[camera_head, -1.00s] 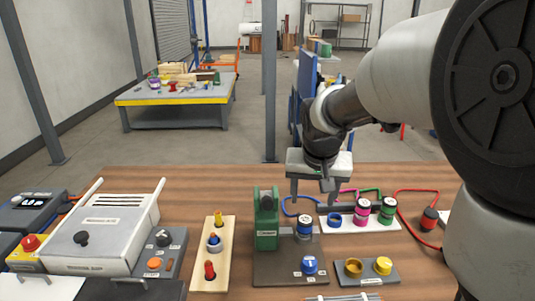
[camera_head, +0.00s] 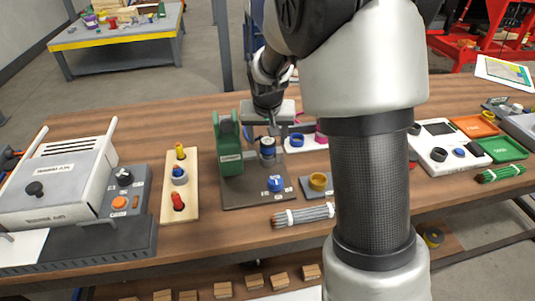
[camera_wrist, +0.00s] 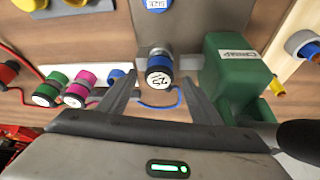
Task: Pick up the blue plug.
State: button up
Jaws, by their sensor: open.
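The blue plug (camera_head: 267,149) is a short upright blue cylinder with dark bands and a white label on top. It stands on the dark base plate (camera_head: 238,197) beside the green clamp-like block (camera_head: 229,150). My gripper (camera_head: 267,133) is open just above and behind it, fingers pointing down. In the wrist view the plug (camera_wrist: 159,72) appears between the two spread fingers, with gaps on both sides. A blue cable (camera_wrist: 165,106) shows near it. Whether the fingers reach down to plug height is hard to tell.
The green block (camera_wrist: 235,75) stands close beside one finger. Pink (camera_wrist: 83,82) and green (camera_wrist: 52,90) plugs are on the other side. A blue knob (camera_head: 275,184) sits at the plate's front. A wooden peg board (camera_head: 191,199) lies to the left.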

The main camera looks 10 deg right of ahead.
aim_at(268, 142)
jog(key=b+x, duration=0.1)
jog(key=x, duration=0.4)
jog(key=shift+s+d+f, duration=0.1)
jog(key=shift+s, duration=0.1)
jog(key=c, duration=1.4)
jog(key=shift+o, duration=0.2)
notch_tip(268, 142, up, 10)
jog(key=shift+r+p, duration=0.1)
jog(key=shift+p, duration=0.9)
